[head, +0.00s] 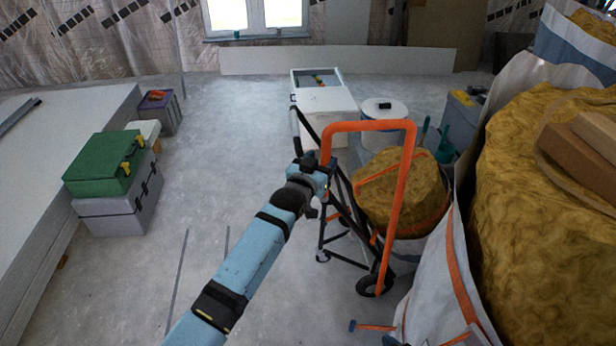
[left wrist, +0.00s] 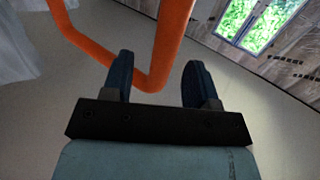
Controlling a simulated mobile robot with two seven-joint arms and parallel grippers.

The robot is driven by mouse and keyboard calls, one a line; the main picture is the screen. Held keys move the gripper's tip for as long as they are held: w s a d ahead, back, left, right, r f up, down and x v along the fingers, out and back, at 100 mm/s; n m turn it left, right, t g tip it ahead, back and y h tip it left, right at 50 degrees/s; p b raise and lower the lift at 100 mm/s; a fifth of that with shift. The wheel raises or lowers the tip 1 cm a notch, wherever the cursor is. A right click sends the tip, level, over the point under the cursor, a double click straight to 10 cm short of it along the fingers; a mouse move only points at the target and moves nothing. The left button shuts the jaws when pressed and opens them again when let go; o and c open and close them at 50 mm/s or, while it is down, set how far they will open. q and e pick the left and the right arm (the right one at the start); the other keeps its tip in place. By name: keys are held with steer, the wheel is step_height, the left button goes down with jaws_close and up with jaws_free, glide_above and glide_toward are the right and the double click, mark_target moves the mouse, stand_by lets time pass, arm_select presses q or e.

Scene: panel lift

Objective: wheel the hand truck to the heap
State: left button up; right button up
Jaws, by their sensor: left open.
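The hand truck has an orange hoop handle (head: 403,190), a dark frame and small wheels, one black wheel (head: 374,285) at its lower right. It stands upright right of centre in the head view. My left gripper (head: 318,165) is open beside the left part of the handle. In the left wrist view, the bent orange tube (left wrist: 155,60) shows between the two open fingers (left wrist: 160,85); I cannot tell whether it touches them. Heaped yellow-brown insulation (head: 545,190) fills large bags at the right. My right gripper is not in view.
A smaller sack of insulation (head: 395,195) stands right behind the handle. White box units (head: 325,112) and a white drum (head: 384,118) stand beyond. A green case (head: 100,165) on a grey case and stacked boards (head: 30,210) are left. The middle floor is clear.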

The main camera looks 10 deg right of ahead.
arm_select(q)
steer(key=v, duration=0.9)
steer(key=shift+s+p, duration=0.15)
steer(key=shift+p, duration=0.25)
